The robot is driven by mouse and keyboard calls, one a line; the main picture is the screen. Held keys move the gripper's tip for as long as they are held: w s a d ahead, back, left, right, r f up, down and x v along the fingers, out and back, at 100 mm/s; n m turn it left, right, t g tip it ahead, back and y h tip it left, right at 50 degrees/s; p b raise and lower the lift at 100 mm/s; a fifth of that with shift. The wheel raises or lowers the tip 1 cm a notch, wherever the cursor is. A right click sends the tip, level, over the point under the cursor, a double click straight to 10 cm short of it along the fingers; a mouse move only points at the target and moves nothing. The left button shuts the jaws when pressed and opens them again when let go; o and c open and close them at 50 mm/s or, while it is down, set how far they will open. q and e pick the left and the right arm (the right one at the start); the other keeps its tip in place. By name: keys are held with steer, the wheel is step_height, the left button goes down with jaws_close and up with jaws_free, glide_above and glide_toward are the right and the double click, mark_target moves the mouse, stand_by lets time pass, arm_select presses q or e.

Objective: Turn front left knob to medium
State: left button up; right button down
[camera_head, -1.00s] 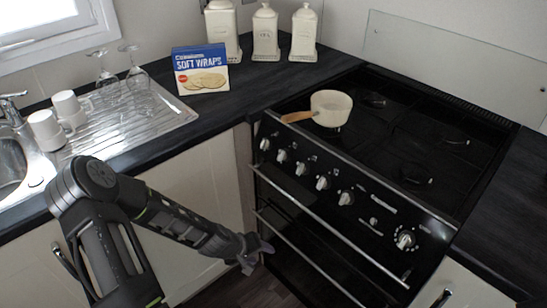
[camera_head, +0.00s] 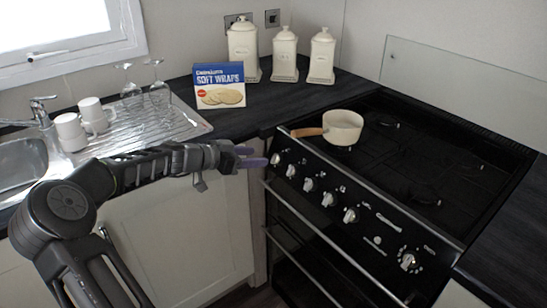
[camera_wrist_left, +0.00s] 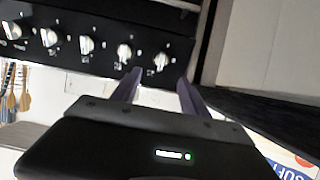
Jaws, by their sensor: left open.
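The black stove (camera_head: 340,215) has a row of silver knobs on its front panel. The leftmost knob (camera_head: 276,159) is just beyond my left gripper (camera_head: 256,156), whose purple fingers are open and empty, pointing at it. In the left wrist view, which is upside down, the same end knob (camera_wrist_left: 161,62) shows in line with the gap between the fingertips (camera_wrist_left: 160,76). The fingers look apart from it; the exact distance is unclear. Its pointer setting is too small to read. My right gripper is not in view.
A cream pan (camera_head: 343,127) with a wooden handle stands on the hob, its handle above the left knobs. The Soft Wraps box (camera_head: 219,87) and cream canisters (camera_head: 284,55) stand on the counter. A rail (camera_head: 330,237) runs below the knobs.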

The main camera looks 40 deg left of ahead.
mark_target(274, 156)
arm_select(q)
steer(key=p+x, duration=0.1)
steer(key=x, duration=0.6)
steer(key=shift+w+f, duration=0.25)
steer(key=shift+w, duration=0.1)
steer(key=shift+d, duration=0.1)
jaws_close()
stand_by(0.4)
